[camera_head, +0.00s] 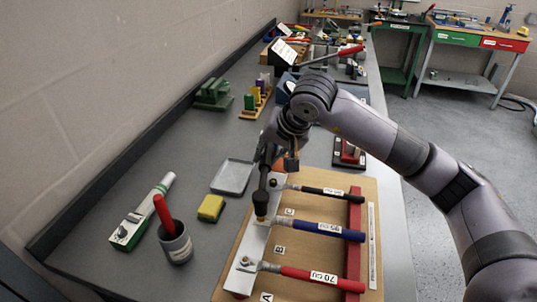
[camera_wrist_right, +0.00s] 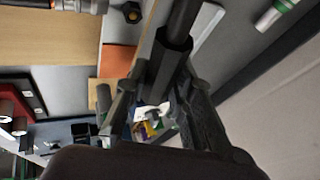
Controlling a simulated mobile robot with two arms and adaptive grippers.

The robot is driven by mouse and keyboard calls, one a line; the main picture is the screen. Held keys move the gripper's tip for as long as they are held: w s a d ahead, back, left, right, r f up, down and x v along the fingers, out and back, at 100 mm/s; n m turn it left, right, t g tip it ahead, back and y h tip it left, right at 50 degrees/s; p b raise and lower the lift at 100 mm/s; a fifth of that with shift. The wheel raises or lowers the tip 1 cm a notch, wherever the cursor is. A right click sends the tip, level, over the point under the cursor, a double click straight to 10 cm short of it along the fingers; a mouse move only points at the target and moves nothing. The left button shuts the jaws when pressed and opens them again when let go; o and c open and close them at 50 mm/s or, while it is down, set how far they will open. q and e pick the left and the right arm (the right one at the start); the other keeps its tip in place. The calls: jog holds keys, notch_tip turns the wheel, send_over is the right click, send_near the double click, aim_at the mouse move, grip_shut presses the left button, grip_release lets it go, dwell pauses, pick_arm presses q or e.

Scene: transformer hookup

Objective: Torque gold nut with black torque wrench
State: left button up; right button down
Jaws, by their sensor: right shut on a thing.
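My right gripper (camera_head: 272,150) is shut on the black torque wrench (camera_head: 264,182), which it holds upright over the wiring board (camera_head: 235,292). The wrench's lower end is at the gold nut (camera_head: 262,219) on the middle terminal, at the blue cable's lug; the wrench covers much of the nut, and I cannot tell whether it is seated. In the right wrist view the black wrench shaft (camera_wrist_right: 172,42) runs between the fingers (camera_wrist_right: 150,108). A dark hex fastener with a gold-brown centre (camera_wrist_right: 132,12) shows at the top. My left gripper is not in view.
Black, blue (camera_head: 318,229) and red (camera_head: 310,275) cables cross the board to a red bar (camera_head: 354,235). Left of it are a grey cup (camera_head: 175,245), a yellow sponge (camera_head: 211,208) and a grey tray (camera_head: 232,177). Blocks and tools stand farther back.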

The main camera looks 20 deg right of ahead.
jog(key=shift+r+p, duration=0.5)
jog(key=shift+r, duration=0.85)
